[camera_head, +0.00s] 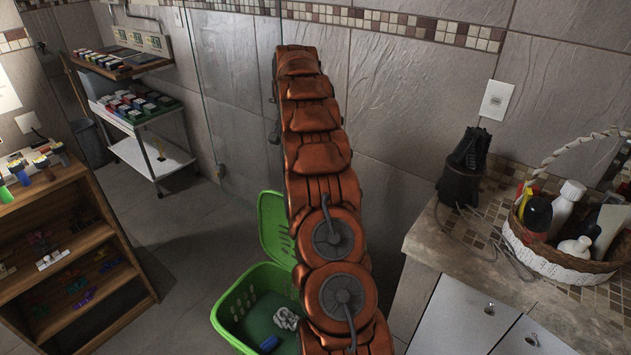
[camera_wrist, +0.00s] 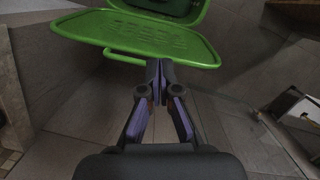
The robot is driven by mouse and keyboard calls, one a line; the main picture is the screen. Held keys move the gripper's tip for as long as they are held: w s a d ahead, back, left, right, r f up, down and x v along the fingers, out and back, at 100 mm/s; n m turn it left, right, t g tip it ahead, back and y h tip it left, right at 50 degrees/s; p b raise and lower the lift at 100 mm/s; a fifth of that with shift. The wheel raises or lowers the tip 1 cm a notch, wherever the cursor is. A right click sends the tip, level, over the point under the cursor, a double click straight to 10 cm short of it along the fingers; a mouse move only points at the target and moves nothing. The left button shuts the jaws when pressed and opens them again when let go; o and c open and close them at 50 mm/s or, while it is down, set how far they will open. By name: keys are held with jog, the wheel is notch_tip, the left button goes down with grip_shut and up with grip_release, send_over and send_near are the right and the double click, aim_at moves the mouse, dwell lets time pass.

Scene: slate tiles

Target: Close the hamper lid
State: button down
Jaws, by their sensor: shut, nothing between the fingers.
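The green hamper (camera_head: 232,310) stands on the floor at the bottom middle of the head view, partly hidden by my orange arm. Its lid (camera_head: 274,228) is open, tilted up at the hamper's far side. Inside lie a grey-white cloth (camera_head: 286,319) and a blue item (camera_head: 268,343). The wrist view shows the lid (camera_wrist: 130,35) as a green panel, with part of the hamper (camera_wrist: 183,9) beyond it. My gripper (camera_wrist: 159,68) is shut and empty, its fingertips at the lid's near edge. I cannot tell whether they touch. The arm hides my gripper in the head view.
A wooden shelf (camera_head: 108,284) stands at left, and a white trolley (camera_head: 150,152) with trays behind it. At right, a counter (camera_head: 440,240) carries a basket (camera_head: 555,262) of bottles and a black holder (camera_head: 462,185). The tiled floor (camera_head: 185,240) left of the hamper is clear.

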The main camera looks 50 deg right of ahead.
jog(key=s+d+m+p, duration=0.25)
jog(key=d+p, duration=0.25)
jog(key=d, duration=0.7)
jog(key=s+a+f+b, duration=0.1)
jog(key=a+f, duration=0.3)
jog(key=f, duration=0.7)
jog(key=shift+a+m+b, duration=0.35)
jog(key=shift+b, duration=0.55)
jog(key=shift+s+f, duration=0.1)
jog(key=shift+a+t, duration=0.1)
jog(key=shift+t, duration=0.2)
